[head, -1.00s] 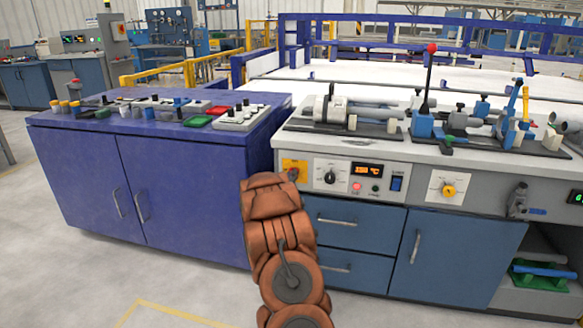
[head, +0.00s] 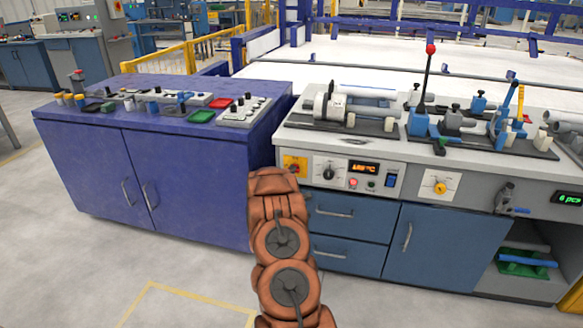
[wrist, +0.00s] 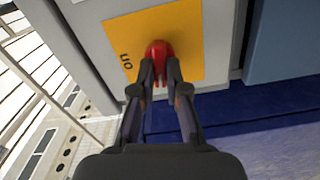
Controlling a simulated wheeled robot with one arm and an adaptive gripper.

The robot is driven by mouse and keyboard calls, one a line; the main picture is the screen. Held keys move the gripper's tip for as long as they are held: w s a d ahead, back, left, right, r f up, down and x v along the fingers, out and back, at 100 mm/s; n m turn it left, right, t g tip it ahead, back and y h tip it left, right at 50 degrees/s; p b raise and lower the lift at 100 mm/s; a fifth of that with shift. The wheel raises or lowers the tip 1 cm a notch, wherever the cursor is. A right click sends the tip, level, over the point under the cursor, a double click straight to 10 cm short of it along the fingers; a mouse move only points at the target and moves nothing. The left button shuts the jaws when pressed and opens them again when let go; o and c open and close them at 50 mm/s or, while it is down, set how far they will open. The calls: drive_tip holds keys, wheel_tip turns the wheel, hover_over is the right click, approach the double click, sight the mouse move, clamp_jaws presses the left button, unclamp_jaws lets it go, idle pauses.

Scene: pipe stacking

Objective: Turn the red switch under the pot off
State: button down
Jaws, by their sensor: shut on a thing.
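The red switch (wrist: 158,50) sits on a yellow plate (wrist: 185,20) on the grey cabinet front. In the wrist view my gripper (wrist: 160,80) is closed around the lower part of the switch, one fingertip on each side. Part of the switch between the fingers is hidden. In the head view the yellow plate (head: 288,161) is at the left end of the control panel, just above my brown arm. My gripper itself is hidden there behind the arm. I cannot pick out a pot in these views.
Right of the plate are a black-and-white dial (head: 329,171), an orange display (head: 364,168) and a blue rocker switch (head: 391,180). A purple cabinet (head: 170,180) stands close on the left. Blue drawers (head: 335,213) lie below the panel. The floor in front is open.

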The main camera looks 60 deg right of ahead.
drive_tip(key=shift+n+p, duration=0.75)
drive_tip(key=shift+n, duration=0.25)
drive_tip(key=shift+f, duration=0.1)
drive_tip(key=c, duration=1.2)
unclamp_jaws()
drive_tip(key=shift+a, duration=0.1)
drive_tip(key=shift+v, duration=5.9)
drive_tip(key=shift+s, duration=0.1)
